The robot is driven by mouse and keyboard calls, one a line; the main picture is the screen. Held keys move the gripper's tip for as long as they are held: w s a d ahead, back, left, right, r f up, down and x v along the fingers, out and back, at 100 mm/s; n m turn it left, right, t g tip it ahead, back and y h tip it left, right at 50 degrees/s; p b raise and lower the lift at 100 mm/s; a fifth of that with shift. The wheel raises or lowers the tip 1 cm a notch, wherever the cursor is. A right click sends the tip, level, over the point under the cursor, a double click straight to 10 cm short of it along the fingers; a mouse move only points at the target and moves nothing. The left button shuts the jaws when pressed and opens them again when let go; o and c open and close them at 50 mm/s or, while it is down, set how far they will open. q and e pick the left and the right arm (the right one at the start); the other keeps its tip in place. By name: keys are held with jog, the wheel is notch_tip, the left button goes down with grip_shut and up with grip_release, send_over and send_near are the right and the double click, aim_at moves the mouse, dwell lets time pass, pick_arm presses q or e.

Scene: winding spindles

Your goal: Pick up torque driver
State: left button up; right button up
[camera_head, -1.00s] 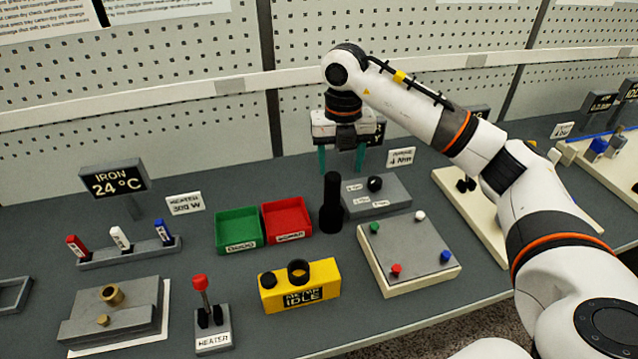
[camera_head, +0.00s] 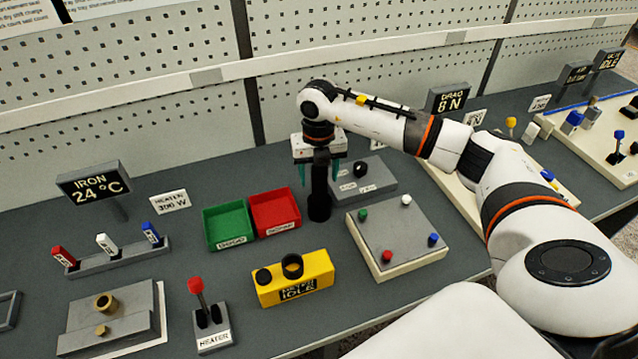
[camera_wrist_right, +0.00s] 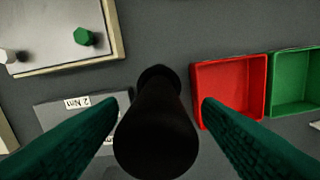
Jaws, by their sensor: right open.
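The torque driver (camera_head: 319,190) is a black, upright cylinder behind the yellow meter block, beside the red bin. It also shows in the right wrist view (camera_wrist_right: 157,130), seen from above with its wide top close to the camera. My right gripper (camera_head: 319,172) is over it with its green fingers pointing down, one on each side of the driver's upper part. In the right wrist view the open fingers (camera_wrist_right: 158,115) flank the driver, with a visible gap on each side. My left gripper is not in view.
The red bin (camera_head: 274,231) and green bin (camera_head: 229,246) stand left of the driver. A grey block (camera_head: 375,188) with a black knob is close on its right. The board with coloured pegs (camera_head: 400,262) and yellow meter (camera_head: 318,263) are in front.

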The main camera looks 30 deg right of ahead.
jog(key=shift+d+f, duration=0.1)
jog(key=shift+f, duration=1.2)
jog(key=c, duration=1.1)
jog(key=shift+r, duration=0.1)
jog(key=shift+c, duration=0.3)
